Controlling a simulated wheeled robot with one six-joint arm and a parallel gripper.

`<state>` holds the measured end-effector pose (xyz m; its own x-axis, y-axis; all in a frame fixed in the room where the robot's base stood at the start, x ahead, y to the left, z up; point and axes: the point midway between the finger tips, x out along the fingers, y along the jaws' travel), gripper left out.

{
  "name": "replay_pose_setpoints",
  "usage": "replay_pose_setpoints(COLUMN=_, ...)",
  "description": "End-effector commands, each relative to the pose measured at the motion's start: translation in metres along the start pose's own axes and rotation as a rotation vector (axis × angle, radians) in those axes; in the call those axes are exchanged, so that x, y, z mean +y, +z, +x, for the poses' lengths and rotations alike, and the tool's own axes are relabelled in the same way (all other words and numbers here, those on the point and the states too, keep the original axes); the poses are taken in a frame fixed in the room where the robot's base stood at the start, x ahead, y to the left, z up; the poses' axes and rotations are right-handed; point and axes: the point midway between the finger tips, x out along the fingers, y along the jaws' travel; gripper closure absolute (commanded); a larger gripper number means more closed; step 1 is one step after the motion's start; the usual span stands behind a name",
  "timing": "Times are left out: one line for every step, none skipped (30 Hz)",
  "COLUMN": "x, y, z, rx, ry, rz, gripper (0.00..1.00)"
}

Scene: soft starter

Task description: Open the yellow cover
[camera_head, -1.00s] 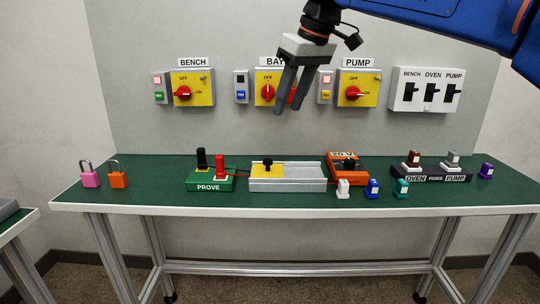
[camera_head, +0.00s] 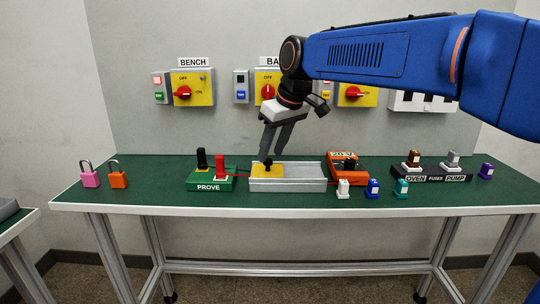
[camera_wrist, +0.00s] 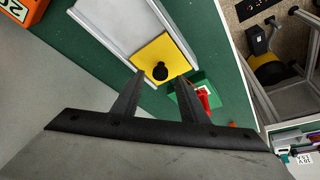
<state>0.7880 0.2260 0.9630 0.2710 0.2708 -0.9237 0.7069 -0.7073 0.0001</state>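The yellow cover (camera_head: 258,172) is a flat plate with a black knob (camera_head: 267,164) on top. It lies over the left part of a grey open-topped box (camera_head: 289,185) on the green bench. In the wrist view the yellow cover (camera_wrist: 163,56) and its black knob (camera_wrist: 160,71) sit just beyond the fingertips. My gripper (camera_head: 270,157) hangs above the knob, tilted, with its fingers apart. In the wrist view my gripper (camera_wrist: 158,82) is open and empty, with the knob seen between its fingertips. I cannot tell the exact gap in height.
A green PROVE block (camera_head: 208,185) with black and red posts stands left of the box. An orange unit (camera_head: 347,168) and small white, blue and teal blocks stand right. Padlocks (camera_head: 118,179) stand at far left. Switch panels (camera_head: 193,87) hang on the wall behind.

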Motion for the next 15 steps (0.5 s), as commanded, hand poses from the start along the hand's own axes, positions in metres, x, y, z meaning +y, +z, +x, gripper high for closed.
replay_pose_setpoints(x=0.0, y=0.0, z=0.006, rx=-0.002, ry=-0.001, rz=0.0, gripper=0.61)
replay_pose_setpoints(x=0.0, y=0.0, z=0.009, rx=-0.002, ry=-0.001, rz=0.0, gripper=0.61)
replay_pose_setpoints(x=0.0, y=0.0, z=0.013, rx=-0.002, ry=-0.001, rz=0.0, gripper=0.61)
replay_pose_setpoints(x=0.0, y=0.0, z=0.015, rx=-0.001, ry=-0.001, rz=0.0, gripper=0.61)
replay_pose_setpoints(x=0.0, y=0.0, z=0.017, rx=-0.001, ry=-0.001, rz=0.0, gripper=0.61)
replay_pose_setpoints(x=0.0, y=0.0, z=0.019, rx=-0.001, ry=-0.001, rz=0.0, gripper=0.61)
replay_pose_setpoints(x=0.0, y=0.0, z=0.021, rx=-0.001, ry=-0.001, rz=0.0, gripper=0.61)
replay_pose_setpoints(x=0.0, y=0.0, z=0.022, rx=-0.001, ry=-0.001, rz=0.0, gripper=0.61)
replay_pose_setpoints(x=0.0, y=0.0, z=0.022, rx=-0.001, ry=-0.001, rz=0.0, gripper=0.61)
replay_pose_setpoints(x=0.0, y=0.0, z=0.023, rx=-0.001, ry=-0.001, rz=0.0, gripper=0.61)
replay_pose_setpoints(x=0.0, y=0.0, z=0.023, rx=-0.001, ry=-0.001, rz=0.0, gripper=0.61)
replay_pose_setpoints(x=0.0, y=0.0, z=0.023, rx=-0.001, ry=0.0, rz=0.0, gripper=0.61)
replay_pose_setpoints(x=0.0, y=0.0, z=0.023, rx=-0.001, ry=0.0, rz=0.0, gripper=0.61)
replay_pose_setpoints(x=0.0, y=0.0, z=0.023, rx=0.0, ry=0.0, rz=0.0, gripper=0.61)
replay_pose_setpoints(x=0.0, y=0.0, z=0.023, rx=0.0, ry=0.0, rz=0.0, gripper=0.61)
